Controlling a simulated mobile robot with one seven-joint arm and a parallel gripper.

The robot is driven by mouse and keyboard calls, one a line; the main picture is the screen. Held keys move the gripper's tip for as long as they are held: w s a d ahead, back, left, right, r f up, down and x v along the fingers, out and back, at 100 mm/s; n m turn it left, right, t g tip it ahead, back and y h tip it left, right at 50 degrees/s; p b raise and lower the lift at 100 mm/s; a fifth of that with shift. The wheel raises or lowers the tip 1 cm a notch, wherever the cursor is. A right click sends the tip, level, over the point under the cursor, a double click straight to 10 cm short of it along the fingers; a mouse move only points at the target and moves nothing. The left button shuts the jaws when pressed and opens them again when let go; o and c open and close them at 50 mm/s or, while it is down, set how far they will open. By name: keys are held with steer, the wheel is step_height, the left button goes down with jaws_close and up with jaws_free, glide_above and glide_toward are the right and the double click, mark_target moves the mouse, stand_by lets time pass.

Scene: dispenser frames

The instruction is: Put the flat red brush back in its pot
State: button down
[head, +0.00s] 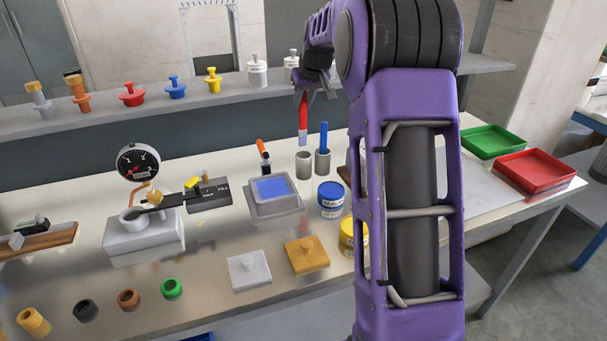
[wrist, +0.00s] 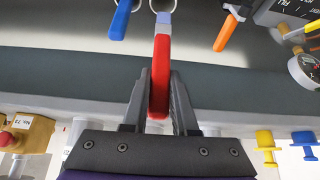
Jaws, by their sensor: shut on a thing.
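My gripper (head: 304,92) is shut on the handle of the flat red brush (head: 303,112), which hangs upright with its pale tip down. In the wrist view the red handle (wrist: 160,75) is between the two fingers (wrist: 159,85). In the head view the tip is just above the mouth of an empty-looking grey pot (head: 303,166); I cannot tell whether it is inside the rim. In the wrist view that pot's rim (wrist: 171,5) shows at the top edge, by the brush tip. A second grey pot (head: 322,163), to its right, holds a blue brush (head: 324,137).
An orange-handled tool (head: 262,149) stands left of the pots, behind a grey tray with a blue pad (head: 272,189). A blue jar (head: 331,199) stands in front. A shelf (head: 215,101) with coloured knobs runs behind. My arm hides part of the bench.

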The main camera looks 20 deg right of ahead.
mark_target(304, 134)
step_height(304, 134, down, 10)
steer(key=shift+d+b, duration=0.15)
steer(key=shift+b, duration=0.55)
steer(key=shift+f, duration=0.15)
steer(key=c, duration=0.7)
jaws_free()
steer(key=shift+r, duration=0.2)
steer(key=v, duration=1.2)
steer(key=shift+p, duration=0.4)
